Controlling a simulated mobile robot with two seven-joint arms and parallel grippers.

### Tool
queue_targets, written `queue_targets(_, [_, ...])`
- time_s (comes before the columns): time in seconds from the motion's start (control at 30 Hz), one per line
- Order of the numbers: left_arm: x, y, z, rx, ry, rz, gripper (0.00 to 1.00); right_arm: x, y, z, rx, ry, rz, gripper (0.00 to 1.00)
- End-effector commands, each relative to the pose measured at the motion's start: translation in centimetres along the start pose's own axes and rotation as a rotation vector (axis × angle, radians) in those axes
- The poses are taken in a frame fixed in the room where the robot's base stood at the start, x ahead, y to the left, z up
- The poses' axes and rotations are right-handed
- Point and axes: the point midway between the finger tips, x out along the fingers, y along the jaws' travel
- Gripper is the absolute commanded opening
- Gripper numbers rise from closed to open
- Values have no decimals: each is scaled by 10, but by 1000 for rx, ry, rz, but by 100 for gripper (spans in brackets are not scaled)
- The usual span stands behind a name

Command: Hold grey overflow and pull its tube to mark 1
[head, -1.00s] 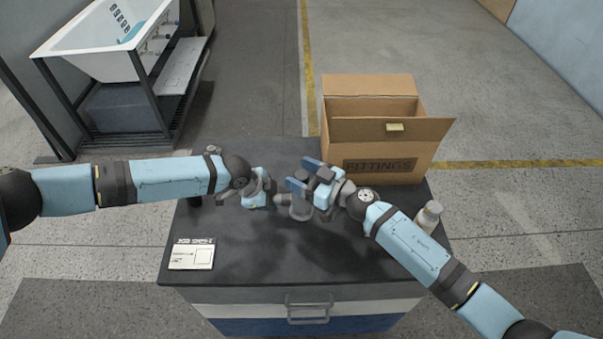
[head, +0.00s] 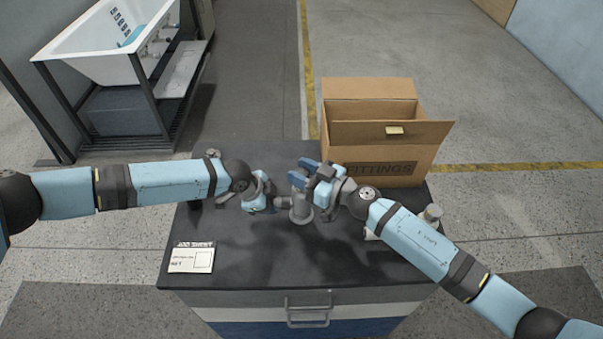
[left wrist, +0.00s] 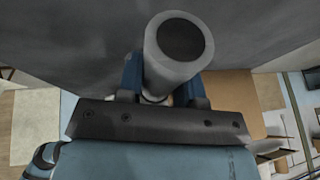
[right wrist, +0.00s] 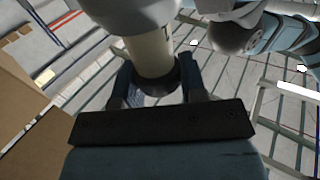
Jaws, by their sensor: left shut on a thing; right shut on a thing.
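The grey overflow (head: 300,208) is held above the dark bench top between my two grippers. In the left wrist view its grey cylinder (left wrist: 177,62) with a dark round end stands between the fingers. My left gripper (head: 276,203) is shut on this grey body from the left. My right gripper (head: 302,172) is just above and beside it. In the right wrist view a cream tube (right wrist: 150,52) runs from a large grey body to a dark collar between the fingers. My right gripper is shut there, on the tube's end. I cannot read any mark on the tube.
A job sheet (head: 191,258) lies on the left of the bench (head: 265,262). An open cardboard box marked FITTINGS (head: 425,140) stands at the back right. A pale bottle (head: 432,214) is partly behind my right arm. A bathtub (head: 95,52) stands beyond the bench. The bench front is clear.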

Motion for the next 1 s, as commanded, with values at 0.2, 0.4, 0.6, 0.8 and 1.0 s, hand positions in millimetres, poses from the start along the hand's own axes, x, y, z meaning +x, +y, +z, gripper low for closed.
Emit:
queue_targets(0.2, [0, 0, 0, 0, 0, 1, 6, 0, 0, 0, 0, 1, 0, 65])
queue_targets(0.4, [0, 0, 0, 0, 0, 0, 6, 0, 0, 0, 0, 0, 0, 65])
queue_targets(0.6, [0, 0, 0, 0, 0, 0, 6, -15, 1, 2, 0, -2, 1, 65])
queue_targets(0.8, [0, 0, 0, 0, 0, 0, 6, -57, 0, 2, 0, -3, 2, 65])
queue_targets(1.0, [0, 0, 0, 0, 0, 0, 6, -96, 0, 1, 1, -2, 0, 65])
